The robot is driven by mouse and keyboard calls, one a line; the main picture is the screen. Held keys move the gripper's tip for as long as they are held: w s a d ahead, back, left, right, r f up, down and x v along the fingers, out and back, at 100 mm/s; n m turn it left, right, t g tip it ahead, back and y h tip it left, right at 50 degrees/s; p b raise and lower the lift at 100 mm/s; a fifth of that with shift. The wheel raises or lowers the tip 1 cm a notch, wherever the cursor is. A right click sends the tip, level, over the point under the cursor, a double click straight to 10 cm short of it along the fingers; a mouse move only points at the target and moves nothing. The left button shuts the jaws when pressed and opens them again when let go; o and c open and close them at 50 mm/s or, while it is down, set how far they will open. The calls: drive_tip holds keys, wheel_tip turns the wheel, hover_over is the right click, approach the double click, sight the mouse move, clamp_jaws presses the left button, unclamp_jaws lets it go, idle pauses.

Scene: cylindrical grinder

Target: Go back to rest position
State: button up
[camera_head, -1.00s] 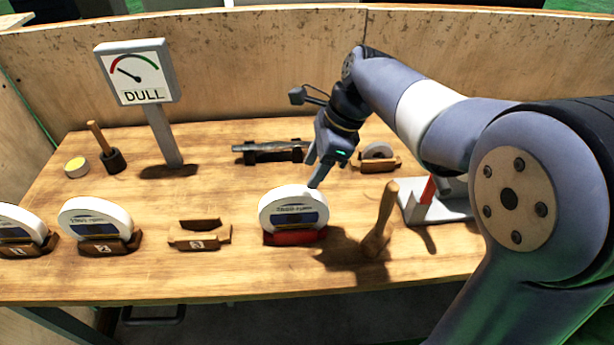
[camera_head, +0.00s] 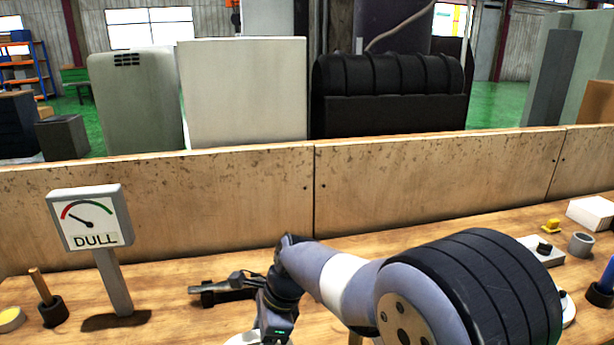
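My arm reaches in from the lower right over the wooden bench (camera_head: 165,290). My gripper (camera_head: 274,330) points down at the bottom edge of the picture, with a small green light on its body. Its fingertips are cut off or hidden, so I cannot tell whether it is open or shut or holds anything. A sliver of a white wheel (camera_head: 243,339) shows at the bottom edge beside it. A dark shaft on a stand (camera_head: 225,293) lies just left of and behind my wrist.
The gauge sign reading DULL (camera_head: 91,217) stands at left, by a wooden-handled tool in a dark cup (camera_head: 53,312) and a yellow-topped tin (camera_head: 10,319). A wooden back wall (camera_head: 420,190) borders the bench. A grey cup (camera_head: 581,245) and white box (camera_head: 592,213) are at right.

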drive_tip(key=x, duration=0.3)
drive_tip(key=shift+f, duration=0.2)
wheel_tip(320, 180, up, 2)
drive_tip(key=shift+r, duration=0.6)
